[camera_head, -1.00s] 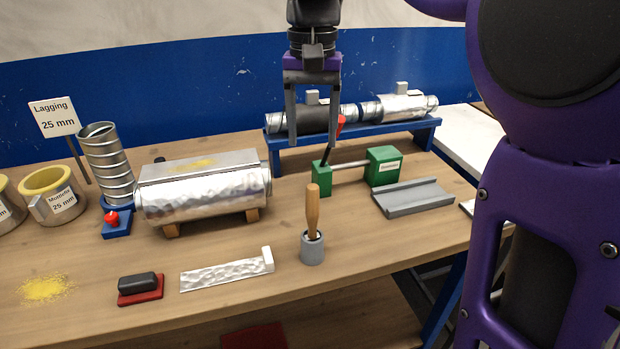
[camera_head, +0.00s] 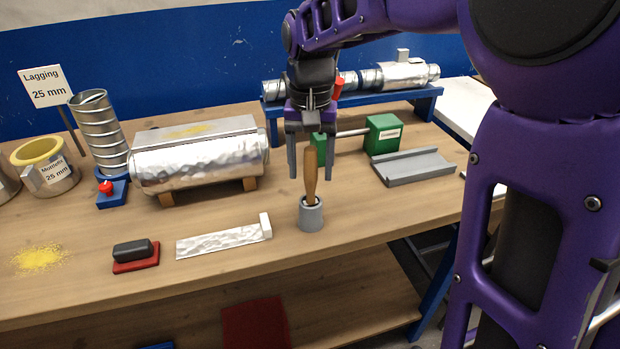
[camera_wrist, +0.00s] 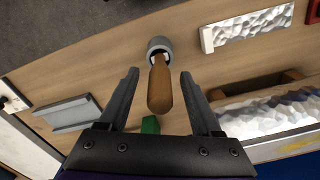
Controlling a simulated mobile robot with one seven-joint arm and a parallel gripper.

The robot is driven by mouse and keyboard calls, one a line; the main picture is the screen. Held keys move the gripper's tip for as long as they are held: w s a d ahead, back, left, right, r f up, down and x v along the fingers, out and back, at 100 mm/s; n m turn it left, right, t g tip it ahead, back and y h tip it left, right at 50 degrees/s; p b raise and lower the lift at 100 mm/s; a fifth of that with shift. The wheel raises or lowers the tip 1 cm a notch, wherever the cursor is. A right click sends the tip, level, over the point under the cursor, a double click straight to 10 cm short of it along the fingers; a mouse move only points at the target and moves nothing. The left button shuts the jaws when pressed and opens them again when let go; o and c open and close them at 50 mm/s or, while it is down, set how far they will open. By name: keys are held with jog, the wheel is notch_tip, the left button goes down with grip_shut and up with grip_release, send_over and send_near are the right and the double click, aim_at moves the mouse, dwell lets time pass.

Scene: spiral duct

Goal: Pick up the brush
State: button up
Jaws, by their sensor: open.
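The brush (camera_head: 310,174) stands upright with its wooden handle up in a small grey cup (camera_head: 311,217) on the wooden bench; its lower end is hidden in the cup. My gripper (camera_head: 311,176) is open, pointing down, with its fingers on either side of the handle in the head view. In the wrist view the handle (camera_wrist: 159,88) shows between the open fingers (camera_wrist: 158,76), and the cup (camera_wrist: 158,45) lies beyond them. I see no finger touching the handle.
A green stand (camera_head: 382,135) and a grey channel (camera_head: 415,167) are behind and right of the cup. A foil-clad duct (camera_head: 200,165) and a foil strip (camera_head: 220,240) lie to the left. The bench front edge is close.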

jog(key=shift+f, duration=0.2)
grip_shut()
jog(key=shift+r, duration=0.1)
